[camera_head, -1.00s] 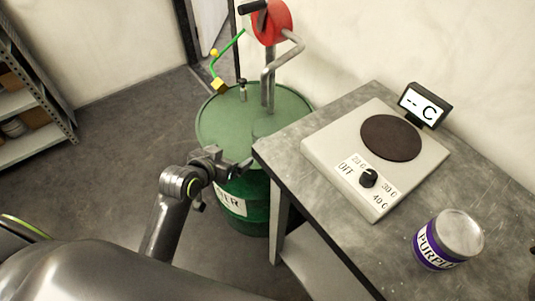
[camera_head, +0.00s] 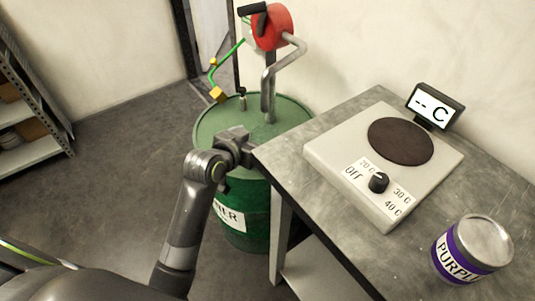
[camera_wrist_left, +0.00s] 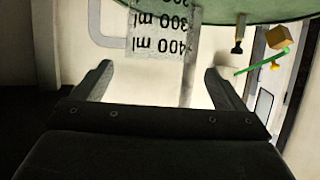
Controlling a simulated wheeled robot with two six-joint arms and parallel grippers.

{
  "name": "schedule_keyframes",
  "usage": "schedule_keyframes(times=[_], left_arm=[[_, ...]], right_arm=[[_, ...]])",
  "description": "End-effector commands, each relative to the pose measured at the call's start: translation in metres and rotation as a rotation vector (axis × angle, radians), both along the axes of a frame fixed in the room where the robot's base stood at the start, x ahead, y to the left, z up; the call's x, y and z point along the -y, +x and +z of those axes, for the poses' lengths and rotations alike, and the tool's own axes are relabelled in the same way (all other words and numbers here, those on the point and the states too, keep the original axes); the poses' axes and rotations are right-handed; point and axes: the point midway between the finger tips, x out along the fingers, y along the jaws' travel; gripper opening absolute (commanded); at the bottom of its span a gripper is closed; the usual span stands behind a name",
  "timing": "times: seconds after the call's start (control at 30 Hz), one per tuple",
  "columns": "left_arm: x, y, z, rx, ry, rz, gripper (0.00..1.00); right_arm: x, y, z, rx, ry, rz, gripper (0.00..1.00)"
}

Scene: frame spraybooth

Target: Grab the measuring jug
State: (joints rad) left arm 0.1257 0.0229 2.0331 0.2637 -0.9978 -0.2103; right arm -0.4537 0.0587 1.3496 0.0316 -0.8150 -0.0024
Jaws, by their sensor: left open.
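The measuring jug (camera_wrist_left: 160,32) shows in the left wrist view as a clear vessel with black ml markings, upside down in this picture. Its handle (camera_wrist_left: 106,38) is at the left, and the top edge of the picture cuts it off. My left gripper (camera_wrist_left: 158,66) is open, with its fingers to either side below the jug in the picture; I see no contact. In the head view my left gripper (camera_head: 247,152) is at the drum's near right side, by the table corner. I cannot make out the jug there. My right gripper is not in view.
The table's corner is close to my left gripper. On it are a hotplate (camera_head: 340,150), a display (camera_head: 434,105) and a purple-labelled can (camera_head: 470,250). Shelves stand far left.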

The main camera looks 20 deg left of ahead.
Motion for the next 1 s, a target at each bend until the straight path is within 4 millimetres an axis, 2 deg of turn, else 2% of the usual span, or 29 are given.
schedule_keyframes(times=[0.27, 0.63, 0.93, 1.0], left_arm=[[0.005, 0.015, -0.008, 0.000, 0.000, 0.000, 0.93], [0.017, 0.050, -0.030, 0.001, 0.001, 0.000, 0.93], [0.018, 0.054, -0.031, 0.001, 0.000, 0.001, 0.93], [0.018, 0.054, -0.031, 0.001, 0.000, 0.001, 0.86]], right_arm=[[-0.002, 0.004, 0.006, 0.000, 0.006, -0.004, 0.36], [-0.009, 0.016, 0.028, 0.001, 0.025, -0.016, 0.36], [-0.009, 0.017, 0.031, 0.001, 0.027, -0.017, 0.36], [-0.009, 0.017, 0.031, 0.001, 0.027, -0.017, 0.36]])
